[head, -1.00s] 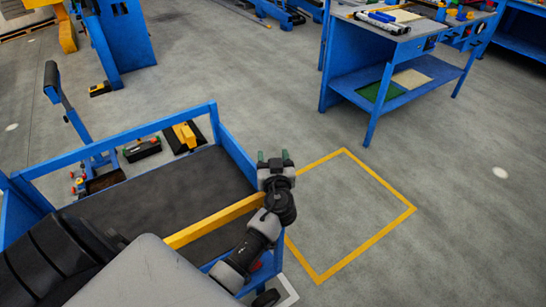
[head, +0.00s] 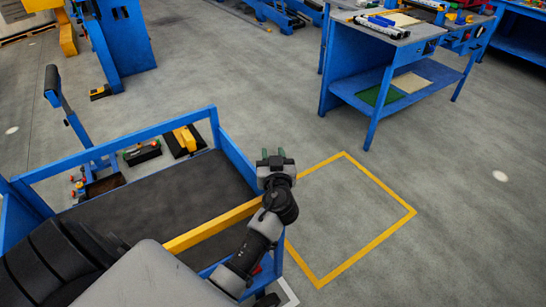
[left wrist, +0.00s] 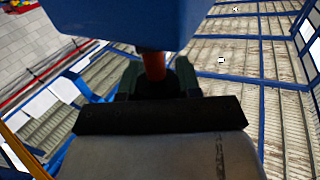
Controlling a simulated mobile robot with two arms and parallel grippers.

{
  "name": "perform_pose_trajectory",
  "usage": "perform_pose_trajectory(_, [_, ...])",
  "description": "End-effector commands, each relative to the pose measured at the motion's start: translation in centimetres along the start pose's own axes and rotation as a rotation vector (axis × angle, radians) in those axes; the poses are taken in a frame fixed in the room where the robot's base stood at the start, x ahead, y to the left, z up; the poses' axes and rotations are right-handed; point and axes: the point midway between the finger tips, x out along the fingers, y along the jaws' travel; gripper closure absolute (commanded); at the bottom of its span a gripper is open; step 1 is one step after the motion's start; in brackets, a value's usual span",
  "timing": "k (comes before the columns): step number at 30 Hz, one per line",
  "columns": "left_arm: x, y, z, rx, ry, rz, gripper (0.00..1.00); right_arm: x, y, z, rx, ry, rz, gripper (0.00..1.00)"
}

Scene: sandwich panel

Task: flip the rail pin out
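The left wrist view looks upward. In it a red-orange pin (left wrist: 154,64) hangs from the underside of a blue block (left wrist: 150,22), which I take to be the rail pin. The dark green fingers of my left gripper (left wrist: 158,84) stand on either side of the pin. They are apart, with dark space at least on the right; contact on the left is unclear. In the head view my left gripper (head: 273,155) is at the right side of a blue cart, near the end of its yellow rail (head: 215,224). My right gripper is out of view.
The blue cart frame (head: 120,137) surrounds a dark, bare deck (head: 165,195). A yellow square (head: 380,190) marks clear floor to the right. A blue workbench (head: 345,75) with tools stands at the back right. Small devices (head: 140,153) sit beyond the cart's far rail.

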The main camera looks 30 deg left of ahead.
Motion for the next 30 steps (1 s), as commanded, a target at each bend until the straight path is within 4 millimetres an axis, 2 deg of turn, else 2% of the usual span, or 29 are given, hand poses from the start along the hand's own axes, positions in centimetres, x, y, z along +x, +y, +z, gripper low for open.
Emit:
perform_pose_trajectory(1, [0.1, 0.0, -0.7, 0.0, 0.014, 0.0, 0.61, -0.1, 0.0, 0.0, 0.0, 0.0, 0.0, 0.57])
perform_pose_trajectory(5, [0.1, 0.0, -0.5, 0.0, 0.011, 0.0, 0.41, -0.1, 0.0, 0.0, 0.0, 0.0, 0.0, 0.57])
perform_pose_trajectory(13, [0.0, 0.0, -0.3, 0.0, 0.008, 0.001, 0.41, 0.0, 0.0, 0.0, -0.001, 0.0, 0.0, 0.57])
perform_pose_trajectory(16, [-0.6, 0.0, -0.1, 0.001, 0.006, 0.001, 0.41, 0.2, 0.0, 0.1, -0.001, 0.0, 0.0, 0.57])
perform_pose_trajectory(20, [-2.6, 0.0, 0.1, -0.003, 0.005, 0.002, 0.41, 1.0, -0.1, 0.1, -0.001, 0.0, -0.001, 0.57])
perform_pose_trajectory(30, [-9.0, 0.0, 0.0, -0.001, 0.007, 0.001, 0.41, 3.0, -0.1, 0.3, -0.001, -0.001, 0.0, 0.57])
